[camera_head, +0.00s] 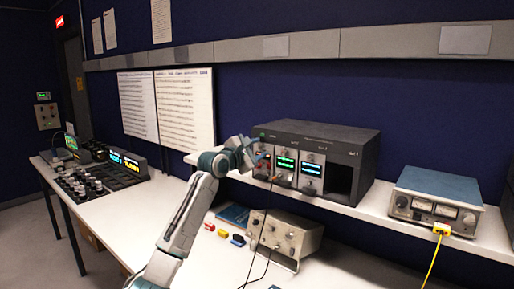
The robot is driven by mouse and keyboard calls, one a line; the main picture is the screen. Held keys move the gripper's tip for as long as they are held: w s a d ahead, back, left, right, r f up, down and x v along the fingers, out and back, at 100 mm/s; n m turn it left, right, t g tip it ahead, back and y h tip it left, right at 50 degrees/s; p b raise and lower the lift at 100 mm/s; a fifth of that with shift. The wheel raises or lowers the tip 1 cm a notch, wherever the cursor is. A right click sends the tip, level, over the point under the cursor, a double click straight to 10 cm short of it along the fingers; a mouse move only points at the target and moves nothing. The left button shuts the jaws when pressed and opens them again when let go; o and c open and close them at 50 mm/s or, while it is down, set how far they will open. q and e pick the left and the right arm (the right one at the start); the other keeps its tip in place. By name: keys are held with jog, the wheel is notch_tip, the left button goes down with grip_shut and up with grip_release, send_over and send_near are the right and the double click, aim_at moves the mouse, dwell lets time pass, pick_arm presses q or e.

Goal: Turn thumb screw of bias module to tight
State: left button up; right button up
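A dark grey rack (358,155) stands on the raised shelf. Several narrow modules with lit displays fill its left part, and a dark empty bay is at its right. The leftmost module (264,162) has a small red display; I cannot read which one is the bias module. My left gripper (256,148) is at the upper left front of this module, very close to it or touching. The fingers are too small to tell whether they are open or shut. The thumb screw cannot be made out and may be hidden behind the gripper. My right gripper is not in view.
A beige instrument (285,232) with dark cables stands on the bench below the rack. Small red, yellow and blue blocks (223,233) lie beside it. A blue-topped meter unit (437,195) with a yellow cable is on the shelf at right. A knob console (85,185) is at left.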

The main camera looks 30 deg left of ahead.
pick_arm(q)
jog(key=shift+s, duration=0.1)
grip_shut()
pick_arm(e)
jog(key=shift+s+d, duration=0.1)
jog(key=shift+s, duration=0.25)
pick_arm(q)
jog(key=shift+m, duration=0.3)
